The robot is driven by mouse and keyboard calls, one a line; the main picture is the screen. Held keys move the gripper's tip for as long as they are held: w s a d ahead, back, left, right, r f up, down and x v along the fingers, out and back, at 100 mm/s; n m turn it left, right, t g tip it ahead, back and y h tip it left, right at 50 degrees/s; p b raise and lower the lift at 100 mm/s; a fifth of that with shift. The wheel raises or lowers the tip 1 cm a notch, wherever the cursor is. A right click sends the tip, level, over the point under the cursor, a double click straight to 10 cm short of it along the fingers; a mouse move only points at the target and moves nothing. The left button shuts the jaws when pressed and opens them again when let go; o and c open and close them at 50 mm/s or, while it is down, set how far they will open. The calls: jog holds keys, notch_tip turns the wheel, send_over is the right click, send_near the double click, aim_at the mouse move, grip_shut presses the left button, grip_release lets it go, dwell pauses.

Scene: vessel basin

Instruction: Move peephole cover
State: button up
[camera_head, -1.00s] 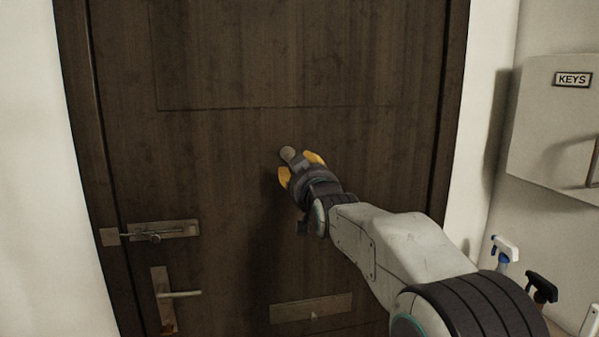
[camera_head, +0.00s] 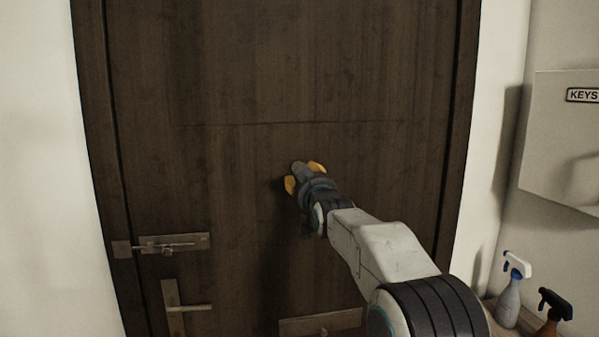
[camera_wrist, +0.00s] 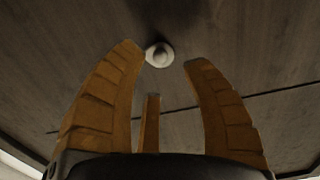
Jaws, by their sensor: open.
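The peephole cover (camera_wrist: 159,55) is a small round pale disc with a raised middle on the dark wooden door (camera_head: 240,90). In the wrist view it lies just beyond and between the tips of my gripper (camera_wrist: 162,60), whose yellow fingers are spread apart. Nothing is held between them. In the head view my gripper (camera_head: 304,178) is in front of the middle of the door, and its fingers mostly hide the cover. Whether any finger touches the cover I cannot tell.
A bolt latch (camera_head: 172,244) and a lever handle (camera_head: 180,307) are at the door's left side. A metal plate (camera_head: 320,322) is low on the door. A key box (camera_head: 565,140) hangs on the right wall, above two spray bottles (camera_head: 511,290).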

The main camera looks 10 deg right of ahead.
jog(key=shift+w+p, duration=1.5)
jog(key=shift+w, duration=1.15)
grip_shut()
